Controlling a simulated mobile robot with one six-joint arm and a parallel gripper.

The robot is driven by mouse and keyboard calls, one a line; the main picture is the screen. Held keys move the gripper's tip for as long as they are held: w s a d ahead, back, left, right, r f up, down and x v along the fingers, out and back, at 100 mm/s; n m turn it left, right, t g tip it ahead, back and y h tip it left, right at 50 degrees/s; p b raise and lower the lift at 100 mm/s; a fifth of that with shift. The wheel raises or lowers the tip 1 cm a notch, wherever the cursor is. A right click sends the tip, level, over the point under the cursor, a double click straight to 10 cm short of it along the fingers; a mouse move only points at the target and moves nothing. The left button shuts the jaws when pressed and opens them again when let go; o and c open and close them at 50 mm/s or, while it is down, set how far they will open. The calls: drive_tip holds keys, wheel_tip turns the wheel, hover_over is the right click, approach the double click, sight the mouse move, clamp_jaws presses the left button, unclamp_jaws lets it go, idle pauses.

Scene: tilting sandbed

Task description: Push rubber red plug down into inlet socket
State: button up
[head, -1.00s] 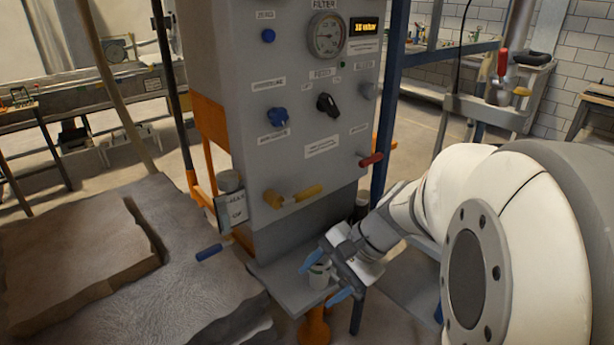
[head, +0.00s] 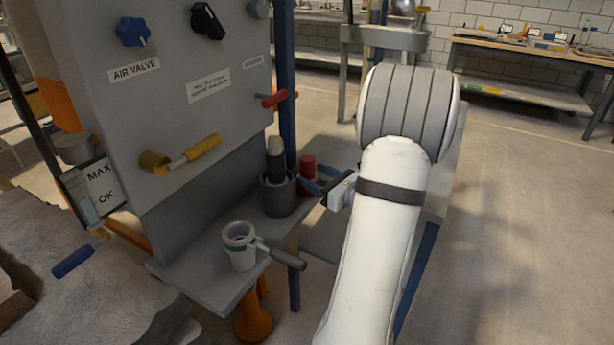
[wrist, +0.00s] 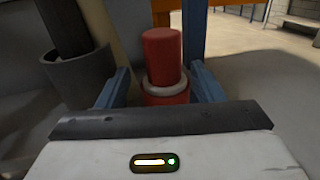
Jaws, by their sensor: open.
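The red plug (head: 307,168) stands upright at the right end of the grey shelf, beside the cabinet. In the wrist view the plug (wrist: 163,58) is a red cylinder with a pale ring (wrist: 188,84) around its lower part and a wider red part below. I cannot tell whether the ring is the rim of the inlet socket. My gripper (head: 318,182) is open, its blue fingers on either side of the plug's lower part in the wrist view (wrist: 160,75). I cannot tell whether they touch it. My gripper body hides what lies under the plug.
A dark cup (head: 278,195) holding a dark cylinder stands just left of the plug. A white cup-like part with a dark handle (head: 240,250) stands on the shelf (head: 195,278). A red lever (head: 274,99) and a yellow handle (head: 200,149) stick out from the cabinet above.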

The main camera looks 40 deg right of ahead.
sight(301, 167)
drive_tip(key=w, duration=0.5)
drive_tip(key=shift+w+a+r, duration=0.1)
drive_tip(key=shift+w+a, duration=0.2)
drive_tip(key=c, duration=1.2)
